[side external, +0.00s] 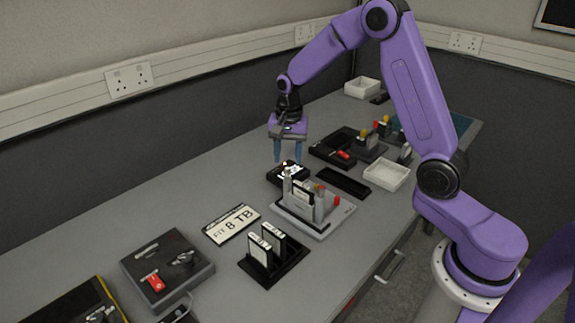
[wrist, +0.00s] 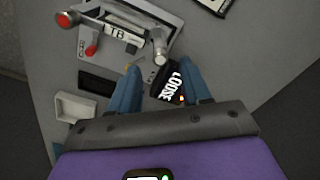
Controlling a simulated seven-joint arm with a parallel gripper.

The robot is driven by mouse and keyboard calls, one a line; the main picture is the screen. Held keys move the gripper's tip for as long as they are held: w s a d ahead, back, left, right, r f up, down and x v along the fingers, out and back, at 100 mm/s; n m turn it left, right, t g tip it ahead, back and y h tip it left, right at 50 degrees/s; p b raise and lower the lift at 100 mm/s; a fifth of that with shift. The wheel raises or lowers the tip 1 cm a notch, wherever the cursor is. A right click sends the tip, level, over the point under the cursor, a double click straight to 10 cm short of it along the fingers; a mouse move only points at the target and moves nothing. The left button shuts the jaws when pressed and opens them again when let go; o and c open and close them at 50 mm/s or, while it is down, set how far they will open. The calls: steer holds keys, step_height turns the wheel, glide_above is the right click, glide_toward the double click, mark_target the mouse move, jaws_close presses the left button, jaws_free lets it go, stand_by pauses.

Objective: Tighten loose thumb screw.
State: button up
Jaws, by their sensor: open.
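A small black block with white "LOOSE" lettering (wrist: 172,84) shows between my fingers in the wrist view. The same block (side external: 287,175) sits on the bench below my gripper in the side view. My gripper (side external: 288,159) points down with its two blue fingers apart and nothing held between them. In the wrist view my gripper (wrist: 160,66) has one finger on each side of the block's near part. I cannot clearly make out the thumb screw itself; the side view shows only a small dark and white shape on top of the block.
A grey fixture (side external: 318,215) with upright plates, a "TB" label and red knobs stands right beside the block. A black slotted tray (side external: 343,182) and a white bin (side external: 386,173) lie to the right.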

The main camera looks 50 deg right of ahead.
mark_target(287, 169)
steer(key=shift+f, duration=1.85)
jaws_close()
steer(key=n, duration=0.5)
steer(key=shift+n, duration=0.3)
steer(key=n, duration=0.5)
steer(key=shift+n, duration=0.3)
